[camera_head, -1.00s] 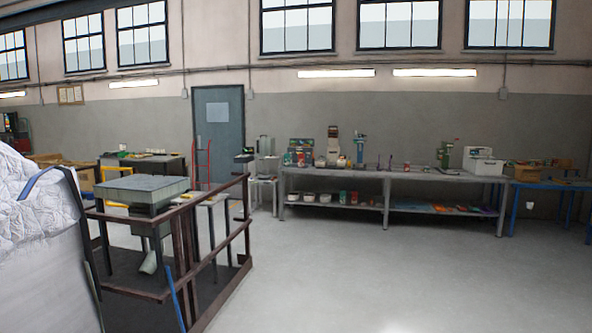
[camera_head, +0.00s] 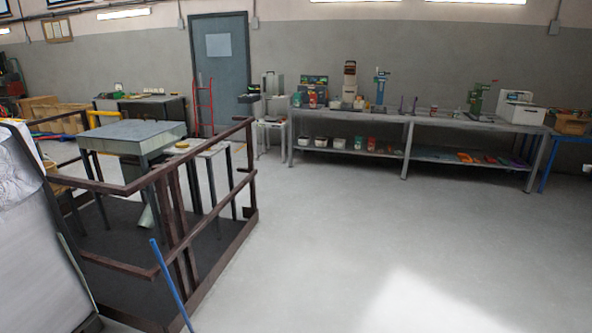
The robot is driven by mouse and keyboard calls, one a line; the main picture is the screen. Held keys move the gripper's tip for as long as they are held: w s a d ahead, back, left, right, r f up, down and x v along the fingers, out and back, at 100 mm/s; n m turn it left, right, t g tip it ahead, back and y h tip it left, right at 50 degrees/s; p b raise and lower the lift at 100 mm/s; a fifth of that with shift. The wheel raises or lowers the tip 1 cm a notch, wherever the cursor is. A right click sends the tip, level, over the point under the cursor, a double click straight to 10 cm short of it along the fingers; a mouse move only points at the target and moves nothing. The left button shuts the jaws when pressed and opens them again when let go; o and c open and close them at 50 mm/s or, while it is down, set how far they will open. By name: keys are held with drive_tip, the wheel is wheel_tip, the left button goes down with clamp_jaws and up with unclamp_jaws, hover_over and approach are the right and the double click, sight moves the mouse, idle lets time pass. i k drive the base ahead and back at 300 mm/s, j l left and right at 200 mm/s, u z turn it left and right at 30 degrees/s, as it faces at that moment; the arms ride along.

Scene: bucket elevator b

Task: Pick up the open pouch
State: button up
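I cannot make out an open pouch in the head view. Several small items stand on and under the long grey workbench (camera_head: 425,118) at the back, too small to tell apart at this distance. My gripper is not in view.
A brown railing (camera_head: 250,185) encloses a dark platform with a grey-topped table (camera_head: 130,132) at left. A large white bulk bag (camera_head: 25,215) stands at the left edge. A blue pole (camera_head: 170,283) leans by the railing. The grey floor (camera_head: 370,235) at centre and right is clear.

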sight(313, 102)
drive_tip(key=i, duration=5.35)
drive_tip(key=i+j, duration=0.1)
drive_tip(key=i, duration=5.2)
drive_tip(key=l, duration=0.1)
